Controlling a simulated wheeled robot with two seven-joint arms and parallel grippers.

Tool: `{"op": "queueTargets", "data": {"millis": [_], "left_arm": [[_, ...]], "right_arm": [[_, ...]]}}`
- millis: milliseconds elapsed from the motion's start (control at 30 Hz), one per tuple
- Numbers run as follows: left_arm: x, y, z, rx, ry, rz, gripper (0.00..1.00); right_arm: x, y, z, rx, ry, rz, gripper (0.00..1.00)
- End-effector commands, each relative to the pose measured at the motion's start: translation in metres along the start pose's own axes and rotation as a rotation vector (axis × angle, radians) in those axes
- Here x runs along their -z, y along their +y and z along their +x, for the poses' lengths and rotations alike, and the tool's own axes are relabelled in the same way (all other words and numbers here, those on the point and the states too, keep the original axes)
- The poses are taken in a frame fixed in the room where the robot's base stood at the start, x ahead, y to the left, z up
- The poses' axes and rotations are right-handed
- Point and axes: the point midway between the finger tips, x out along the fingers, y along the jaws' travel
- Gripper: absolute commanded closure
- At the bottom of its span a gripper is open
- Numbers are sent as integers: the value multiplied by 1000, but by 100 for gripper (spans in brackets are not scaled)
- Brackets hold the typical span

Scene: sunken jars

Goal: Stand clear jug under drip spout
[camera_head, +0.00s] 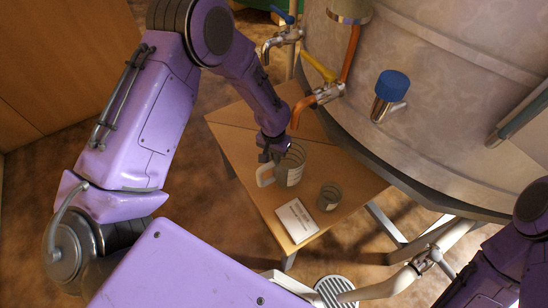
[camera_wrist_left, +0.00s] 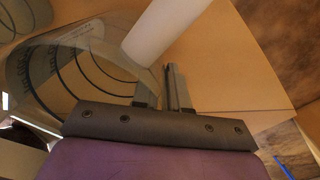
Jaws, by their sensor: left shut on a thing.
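The clear jug (camera_head: 292,166), see-through with dark ring markings and a pale handle, stands on a small wooden table in the head view. My left gripper (camera_head: 272,147) reaches down from above and is shut on the jug at its upper left side. In the left wrist view the jug (camera_wrist_left: 85,68) fills the left, beside the two close-set fingers (camera_wrist_left: 162,90). The exact grip spot is partly hidden. An orange copper spout (camera_head: 303,110) comes off the big tank, above the table and slightly right of the gripper. My right gripper is out of view.
A small clear cup (camera_head: 329,195) and a white card (camera_head: 297,219) are on the table (camera_head: 255,198) near the jug. The large tank (camera_head: 440,75) overhangs the right side. Other taps include a blue-capped one (camera_head: 390,93) and a blue-handled one (camera_head: 283,38).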

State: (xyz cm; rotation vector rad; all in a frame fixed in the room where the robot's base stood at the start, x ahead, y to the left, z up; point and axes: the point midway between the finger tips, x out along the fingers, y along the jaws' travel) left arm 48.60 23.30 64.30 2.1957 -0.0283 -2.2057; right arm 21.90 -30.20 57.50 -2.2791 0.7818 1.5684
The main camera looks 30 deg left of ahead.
Motion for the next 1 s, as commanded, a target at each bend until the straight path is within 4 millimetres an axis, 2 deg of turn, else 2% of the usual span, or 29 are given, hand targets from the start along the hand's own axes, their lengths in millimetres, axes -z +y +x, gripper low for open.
{"op": "queueTargets", "data": {"millis": [100,433,500,533,833,933,1000], "left_arm": [[0,-1,13,0,1,-1,100],[0,-1,18,0,2,0,100],[0,-1,17,0,2,0,71],[0,-1,17,0,2,0,61],[0,-1,15,0,2,-1,61],[1,-1,4,0,5,-1,61],[1,-1,-11,0,6,-1,61]], "right_arm": [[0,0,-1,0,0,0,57],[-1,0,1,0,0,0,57],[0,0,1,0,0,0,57],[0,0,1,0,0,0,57],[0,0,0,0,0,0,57],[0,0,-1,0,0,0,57],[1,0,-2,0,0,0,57]]}}
